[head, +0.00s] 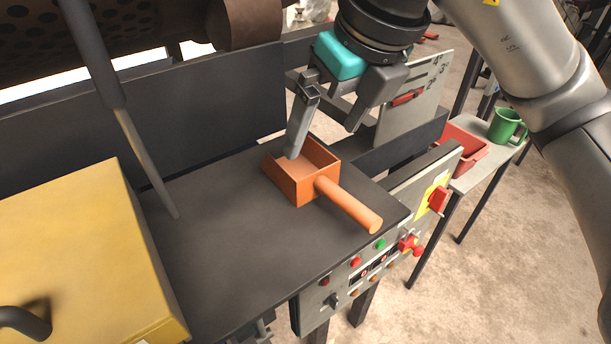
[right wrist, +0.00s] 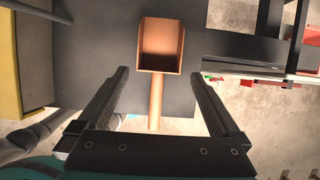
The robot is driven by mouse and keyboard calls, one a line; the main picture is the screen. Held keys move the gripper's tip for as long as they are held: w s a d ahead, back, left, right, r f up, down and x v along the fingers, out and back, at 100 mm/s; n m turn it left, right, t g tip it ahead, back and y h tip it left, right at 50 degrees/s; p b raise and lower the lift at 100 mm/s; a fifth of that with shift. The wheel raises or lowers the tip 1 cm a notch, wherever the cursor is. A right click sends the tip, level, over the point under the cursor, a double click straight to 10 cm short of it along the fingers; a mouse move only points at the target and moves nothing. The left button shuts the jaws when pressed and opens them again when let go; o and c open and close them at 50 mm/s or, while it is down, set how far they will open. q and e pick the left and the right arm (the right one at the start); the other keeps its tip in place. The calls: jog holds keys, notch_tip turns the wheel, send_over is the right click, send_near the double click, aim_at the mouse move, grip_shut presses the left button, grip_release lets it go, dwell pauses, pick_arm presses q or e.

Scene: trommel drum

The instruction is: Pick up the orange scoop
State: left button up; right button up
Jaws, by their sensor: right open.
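The orange scoop (head: 293,194) lies on the dark tabletop (head: 235,250), its handle pointing toward the front right corner in the head view. My right gripper (head: 322,142) is above and behind the scoop, with one finger overlapping the scoop's box in the picture. In the right wrist view the scoop (right wrist: 157,70) shows between and beyond the two open fingers (right wrist: 163,103). Its handle runs down toward the gripper's palm. The fingers are apart and nothing is between them in contact. My left gripper is not in view.
A yellow box (head: 80,260) stands at the left, and a grey rod (head: 145,160) slants down beside it. A control panel (head: 375,262) with buttons hangs at the front edge. A red bin (head: 464,150) and a green mug (head: 506,126) are on a side table at right.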

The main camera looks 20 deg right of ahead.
aim_at(307, 164)
jog(key=x, duration=0.3)
jog(key=shift+f, duration=0.35)
jog(key=shift+p+x, duration=0.4)
jog(key=shift+x, duration=2.45)
jog(key=shift+w+a+r, duration=0.1)
jog(key=shift+w+r, duration=0.05)
jog(key=shift+w, duration=0.05)
jog(key=c, duration=1.1)
notch_tip(307, 164, up, 20)
jog(key=p, duration=0.1)
